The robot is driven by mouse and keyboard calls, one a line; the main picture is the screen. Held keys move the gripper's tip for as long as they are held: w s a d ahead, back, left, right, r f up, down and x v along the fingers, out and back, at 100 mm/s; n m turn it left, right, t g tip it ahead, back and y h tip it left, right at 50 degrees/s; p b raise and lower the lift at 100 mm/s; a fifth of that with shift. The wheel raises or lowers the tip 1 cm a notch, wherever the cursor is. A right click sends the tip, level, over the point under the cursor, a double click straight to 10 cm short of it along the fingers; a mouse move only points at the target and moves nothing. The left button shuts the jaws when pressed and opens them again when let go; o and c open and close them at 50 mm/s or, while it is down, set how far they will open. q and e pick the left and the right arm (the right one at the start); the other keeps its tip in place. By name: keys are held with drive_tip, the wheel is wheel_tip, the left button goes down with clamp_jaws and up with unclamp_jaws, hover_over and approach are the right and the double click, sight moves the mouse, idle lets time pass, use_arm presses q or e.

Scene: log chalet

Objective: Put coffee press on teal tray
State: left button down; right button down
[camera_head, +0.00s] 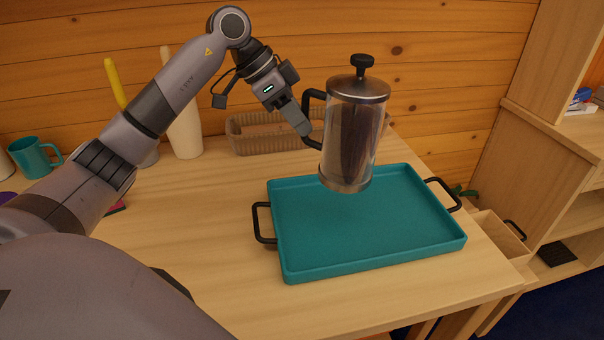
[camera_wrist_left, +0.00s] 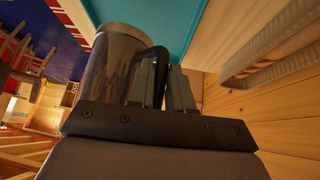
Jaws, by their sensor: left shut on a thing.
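The coffee press (camera_head: 352,135) is a clear cylinder with a metal rim, a dark lid knob and a black handle on its left. It is upright over the back part of the teal tray (camera_head: 400,245); whether its base touches the tray I cannot tell for sure. My left gripper (camera_head: 305,128) is shut on its handle. In the left wrist view the press (camera_wrist_left: 112,65) stands to the left of the fingers (camera_wrist_left: 165,88), with the handle between them, and part of the tray (camera_wrist_left: 165,22) shows behind. My right gripper is not in view.
A woven basket (camera_head: 262,133) stands behind the tray by the log wall. A teal mug (camera_head: 34,158) and a tall pale vase (camera_head: 184,130) stand at the left. The tray has black side handles. An open drawer (camera_head: 500,236) lies beyond the table's right edge.

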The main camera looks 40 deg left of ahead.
use_arm(q)
wheel_tip(320, 180, down, 12)
drive_tip(key=shift+r, duration=0.15)
drive_tip(key=c, duration=1.4)
unclamp_jaws()
drive_tip(key=shift+s+f, duration=0.1)
drive_tip(key=shift+f, duration=0.15)
drive_tip(key=o, duration=0.4)
drive_tip(key=shift+r, duration=0.1)
drive_tip(key=v, duration=1.2)
drive_tip(key=shift+b, duration=0.35)
